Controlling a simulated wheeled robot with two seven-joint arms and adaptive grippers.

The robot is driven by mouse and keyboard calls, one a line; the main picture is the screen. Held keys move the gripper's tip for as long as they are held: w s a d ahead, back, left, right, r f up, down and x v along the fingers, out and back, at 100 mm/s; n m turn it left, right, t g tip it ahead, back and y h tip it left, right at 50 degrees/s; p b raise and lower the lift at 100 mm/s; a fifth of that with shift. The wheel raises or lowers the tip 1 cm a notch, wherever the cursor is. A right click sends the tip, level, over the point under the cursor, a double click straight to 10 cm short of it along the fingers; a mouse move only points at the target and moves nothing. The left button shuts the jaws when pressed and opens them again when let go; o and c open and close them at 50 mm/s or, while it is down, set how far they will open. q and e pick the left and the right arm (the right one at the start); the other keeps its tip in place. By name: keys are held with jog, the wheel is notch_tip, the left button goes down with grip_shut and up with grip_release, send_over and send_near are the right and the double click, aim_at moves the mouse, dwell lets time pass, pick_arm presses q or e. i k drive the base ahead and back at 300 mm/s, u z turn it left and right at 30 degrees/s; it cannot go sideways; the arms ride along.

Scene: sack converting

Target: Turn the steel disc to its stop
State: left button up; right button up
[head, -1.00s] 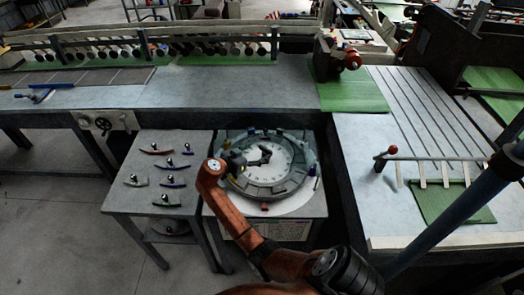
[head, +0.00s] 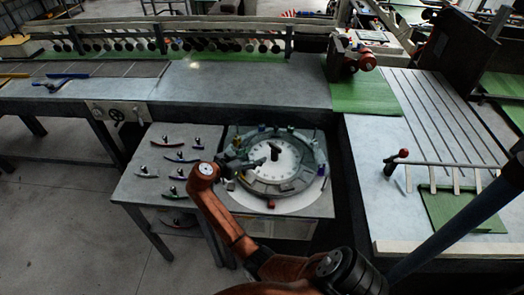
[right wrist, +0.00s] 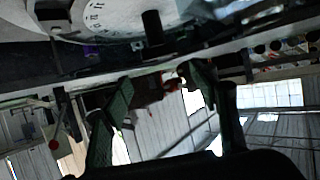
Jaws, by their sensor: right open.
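The steel disc (head: 265,187) is a grey ring around a white numbered dial (head: 290,164), lying flat on a stand in the middle of the head view. A dark post (head: 275,149) stands up near the dial's centre. My left gripper is not in view.
A grey side table (head: 143,190) with several coloured, knobbed handles is left of the disc. A long grey bench (head: 250,85) runs behind. On the right, a slotted table (head: 375,150) carries a red-knobbed bar (head: 403,155) and a green mat (head: 455,210).

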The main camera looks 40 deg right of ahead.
aim_at(289, 156)
jog(key=u, duration=0.15)
jog(key=k, duration=0.4)
jog(key=z, duration=1.1)
jog(key=i, duration=1.1)
jog(key=u, duration=0.45)
